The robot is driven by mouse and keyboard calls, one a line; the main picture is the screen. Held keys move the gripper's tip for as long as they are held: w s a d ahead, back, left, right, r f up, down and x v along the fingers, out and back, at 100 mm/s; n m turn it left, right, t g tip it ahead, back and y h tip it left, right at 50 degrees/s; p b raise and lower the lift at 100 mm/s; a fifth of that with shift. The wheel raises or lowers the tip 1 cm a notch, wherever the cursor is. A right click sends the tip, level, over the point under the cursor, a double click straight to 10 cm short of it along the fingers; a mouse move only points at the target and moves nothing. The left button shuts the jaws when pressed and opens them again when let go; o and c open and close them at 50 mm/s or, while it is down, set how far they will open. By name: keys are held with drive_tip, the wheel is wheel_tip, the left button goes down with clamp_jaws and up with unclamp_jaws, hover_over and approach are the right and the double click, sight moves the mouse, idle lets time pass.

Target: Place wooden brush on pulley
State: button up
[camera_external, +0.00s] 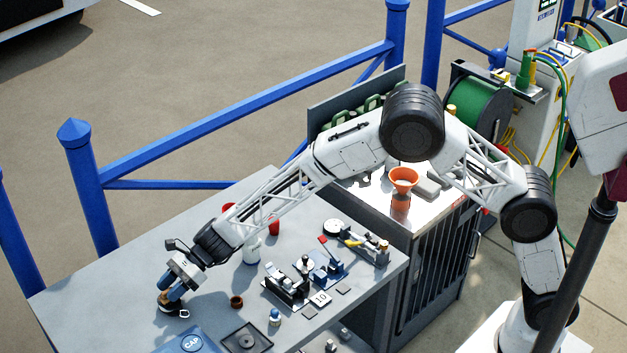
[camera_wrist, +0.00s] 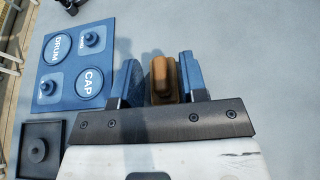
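The wooden brush (camera_wrist: 162,75) is a brown block with a raised, rounded grip, seen between the two blue fingers of my gripper (camera_wrist: 160,80) in the wrist view. A narrow gap shows between the brush and the left finger; the right finger is very close to it. In the external view my gripper (camera_external: 172,290) points down at the near left part of the table, low over the brush, which it mostly hides. I cannot pick out the pulley with certainty among the small parts on the table.
A blue board (camera_wrist: 75,65) marked DRUM and CAP and a dark square tray (camera_wrist: 38,150) with a round centre lie left of my gripper in the wrist view. A small brown cup (camera_external: 236,301), a white bottle (camera_external: 251,250) and black fittings (camera_external: 287,287) stand on the grey table (camera_external: 110,275).

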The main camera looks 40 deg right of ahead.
sight(165, 291)
drive_tip(key=shift+o, duration=1.3)
drive_tip(key=shift+r, duration=0.2)
drive_tip(key=shift+d+r, duration=0.15)
drive_tip(key=shift+d, duration=0.35)
drive_tip(key=shift+v, duration=0.95)
wheel_tip(165, 291, up, 7)
